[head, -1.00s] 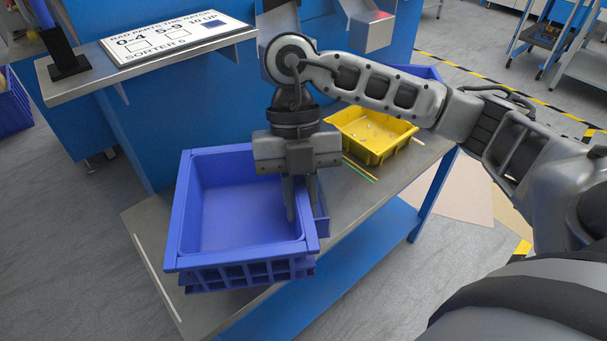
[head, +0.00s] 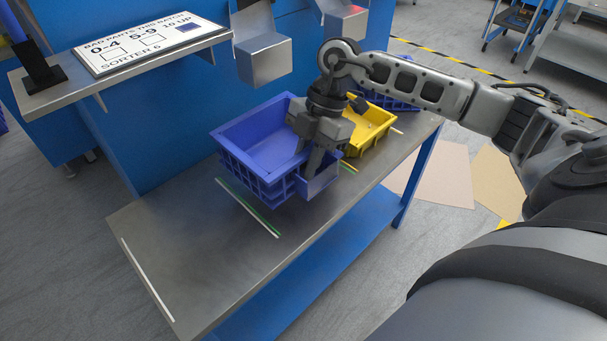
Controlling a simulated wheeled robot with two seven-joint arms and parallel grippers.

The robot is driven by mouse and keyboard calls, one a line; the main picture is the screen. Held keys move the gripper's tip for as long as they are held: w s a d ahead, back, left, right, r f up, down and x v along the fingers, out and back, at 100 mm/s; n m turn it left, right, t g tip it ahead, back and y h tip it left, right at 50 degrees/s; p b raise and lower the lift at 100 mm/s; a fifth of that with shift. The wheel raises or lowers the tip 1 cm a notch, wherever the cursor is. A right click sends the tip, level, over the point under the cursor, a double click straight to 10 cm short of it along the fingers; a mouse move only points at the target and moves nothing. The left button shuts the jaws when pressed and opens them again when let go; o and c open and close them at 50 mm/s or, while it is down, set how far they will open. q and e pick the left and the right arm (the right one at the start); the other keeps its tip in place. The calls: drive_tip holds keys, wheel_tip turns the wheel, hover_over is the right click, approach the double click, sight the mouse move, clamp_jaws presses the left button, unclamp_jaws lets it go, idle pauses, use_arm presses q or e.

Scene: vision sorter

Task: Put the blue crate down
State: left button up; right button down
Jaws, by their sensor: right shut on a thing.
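The blue crate (head: 262,145) is over the metal table (head: 190,255), near the table's middle. It looks empty and a little turned. My right gripper (head: 316,163) is shut on the crate's right-hand wall, with its fingers pointing down. I cannot tell whether the crate's underside touches the table or hangs slightly above it. My left gripper is not in view.
A yellow bin (head: 368,131) stands close on the right of the crate, partly hidden by my gripper. Another blue crate (head: 391,100) is behind it. Metal chutes (head: 263,60) hang above the back. The table's front left part is clear.

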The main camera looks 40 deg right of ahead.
drive_tip(key=w+f, duration=0.1)
drive_tip(key=w+d+f, duration=0.1)
drive_tip(key=w+f, duration=0.1)
drive_tip(key=f, duration=0.1)
drive_tip(key=shift+d+b, duration=0.3)
drive_tip(key=shift+d, duration=0.05)
wheel_tip(320, 180, down, 3)
drive_tip(key=shift+s+r, duration=0.1)
drive_tip(key=shift+s, duration=0.05)
drive_tip(key=c, duration=1.4)
unclamp_jaws()
drive_tip(key=shift+o, duration=0.2)
drive_tip(key=shift+d+r, duration=0.2)
drive_tip(key=shift+r, duration=0.3)
drive_tip(key=p+v, duration=0.1)
drive_tip(key=v, duration=1)
